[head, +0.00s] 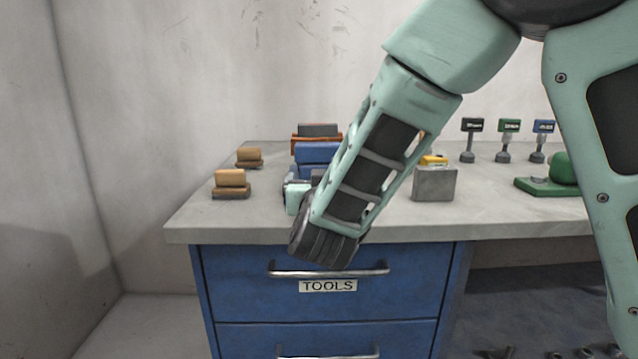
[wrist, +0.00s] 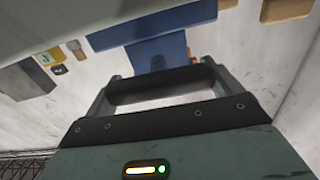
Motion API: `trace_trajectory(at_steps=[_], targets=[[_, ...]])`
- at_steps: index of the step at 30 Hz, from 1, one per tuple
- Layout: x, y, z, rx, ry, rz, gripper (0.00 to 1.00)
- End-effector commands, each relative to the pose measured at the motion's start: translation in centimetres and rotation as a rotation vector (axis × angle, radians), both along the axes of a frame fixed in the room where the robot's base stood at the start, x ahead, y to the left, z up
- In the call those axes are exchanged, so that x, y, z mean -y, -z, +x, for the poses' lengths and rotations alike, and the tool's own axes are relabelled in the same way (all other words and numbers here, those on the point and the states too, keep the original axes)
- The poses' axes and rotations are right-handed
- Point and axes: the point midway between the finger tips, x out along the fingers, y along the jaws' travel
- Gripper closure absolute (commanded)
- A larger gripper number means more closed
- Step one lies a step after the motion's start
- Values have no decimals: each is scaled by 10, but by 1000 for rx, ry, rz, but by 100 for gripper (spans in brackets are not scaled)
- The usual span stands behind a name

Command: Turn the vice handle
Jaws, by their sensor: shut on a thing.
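The blue vice (head: 317,152) stands on the grey workbench, with an orange-brown part and a dark block at its back. It also shows in the wrist view, upside down, as blue shapes (wrist: 160,55). My gripper (head: 299,196) is at the front of the vice, low over the bench top. My forearm and wrist hide much of it in the head view. In the wrist view, a dark bar, the vice handle (wrist: 155,87), lies between my two fingers. My gripper is shut on it. The handle is hidden in the head view.
Wooden-topped blocks (head: 231,179) stand left of the vice. A grey block with a yellow top (head: 434,183) is close to my forearm on the right. Small labelled stands (head: 508,141) and a green tool (head: 560,172) are farther right. A drawer handle (head: 328,272) projects below the bench edge.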

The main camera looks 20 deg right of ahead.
Motion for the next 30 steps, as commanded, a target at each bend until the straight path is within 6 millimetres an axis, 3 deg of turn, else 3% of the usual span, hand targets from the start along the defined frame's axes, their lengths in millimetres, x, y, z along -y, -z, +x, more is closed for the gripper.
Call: trace_trajectory(at_steps=[8, 30], targets=[[2, 4, -1, 47, 1, 139, 32], [7, 7, -3, 240, 1, 735, 32]])
